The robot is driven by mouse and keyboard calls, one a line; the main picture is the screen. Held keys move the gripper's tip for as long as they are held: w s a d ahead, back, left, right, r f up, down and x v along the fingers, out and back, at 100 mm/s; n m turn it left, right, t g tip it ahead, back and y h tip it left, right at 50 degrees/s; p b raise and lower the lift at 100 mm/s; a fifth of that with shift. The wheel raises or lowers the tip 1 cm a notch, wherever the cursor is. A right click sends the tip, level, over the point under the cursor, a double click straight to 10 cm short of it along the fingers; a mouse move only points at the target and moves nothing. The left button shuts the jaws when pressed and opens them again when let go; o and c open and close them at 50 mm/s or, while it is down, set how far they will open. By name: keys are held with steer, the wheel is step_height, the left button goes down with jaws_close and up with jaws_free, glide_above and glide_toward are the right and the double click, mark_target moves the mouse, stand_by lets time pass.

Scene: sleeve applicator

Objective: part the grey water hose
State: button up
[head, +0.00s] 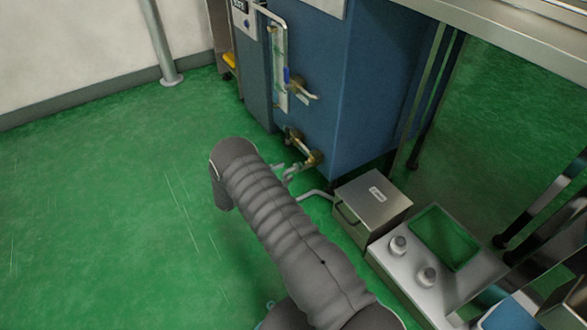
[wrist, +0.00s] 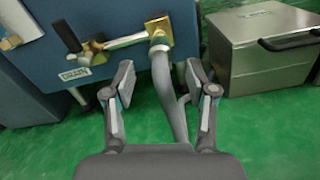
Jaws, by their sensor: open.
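The grey water hose (wrist: 165,85) hangs from a brass fitting (wrist: 158,30) low on the blue cabinet (wrist: 110,20) in the wrist view. It runs down toward the green floor, and its lower part goes behind my gripper's body. My gripper (wrist: 158,80) is open, with one finger left of the hose and one right of it, both apart from it in the picture. I cannot tell how deep the hose lies between them. In the head view the hose (head: 318,193) shows beside the cabinet's foot; my sleeved arm hides most of my gripper.
A steel box (head: 372,205) with a handle stands right of the hose; it also shows in the wrist view (wrist: 262,55). A valve handle (wrist: 66,36) and a DRAIN label (wrist: 75,74) are left of the fitting. The green floor at left is clear.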

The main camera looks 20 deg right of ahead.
steer(key=shift+v, duration=2.7)
steer(key=shift+d, duration=0.1)
steer(key=s+f+m+g+y, duration=0.3)
steer(key=s+g+y, duration=0.15)
steer(key=s, duration=0.65)
steer(key=s+r+m+t+y+p, duration=0.1)
steer(key=s+r+m+y, duration=0.3)
steer(key=s+r, duration=0.5)
steer(key=s+r+m+t+y+p, duration=0.2)
steer(key=s+r+m, duration=0.4)
steer(key=r, duration=1.7)
steer(key=s+r+m+t+y+p, duration=0.2)
steer(key=s+r+m+y, duration=0.3)
steer(key=s+r, duration=0.6)
step_height(320, 180, up, 6)
steer(key=shift+s+f+t+y, duration=0.15)
steer(key=shift+s+t+y, duration=0.35)
steer(key=shift+y, duration=0.55)
